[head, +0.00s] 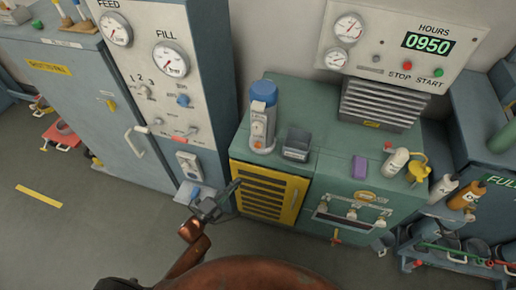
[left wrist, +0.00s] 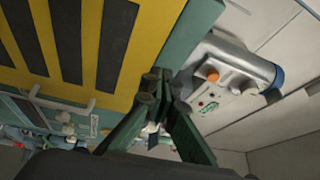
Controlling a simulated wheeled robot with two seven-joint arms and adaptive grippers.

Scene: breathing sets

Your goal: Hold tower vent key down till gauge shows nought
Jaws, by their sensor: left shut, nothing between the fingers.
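The tower looks to be the grey upright unit with a blue cap (head: 262,118) on the green cabinet. It carries a small round face, too small to read. In the left wrist view the tower (left wrist: 232,72) lies at the upper right, with an orange round button (left wrist: 207,75), grey knobs and a small green-marked panel. I cannot tell which part is the vent key. My left gripper (head: 237,186) is shut and empty, in front of the yellow louvred panel (head: 268,190), below the tower and apart from it. Its closed fingertips (left wrist: 156,78) show before the panel's edge.
A dark small box (head: 297,144) and a purple block (head: 359,165) stand on the green cabinet top (head: 330,150). White and yellow items stand farther right. A tall panel with FEED and FILL gauges (head: 173,60) rises at left.

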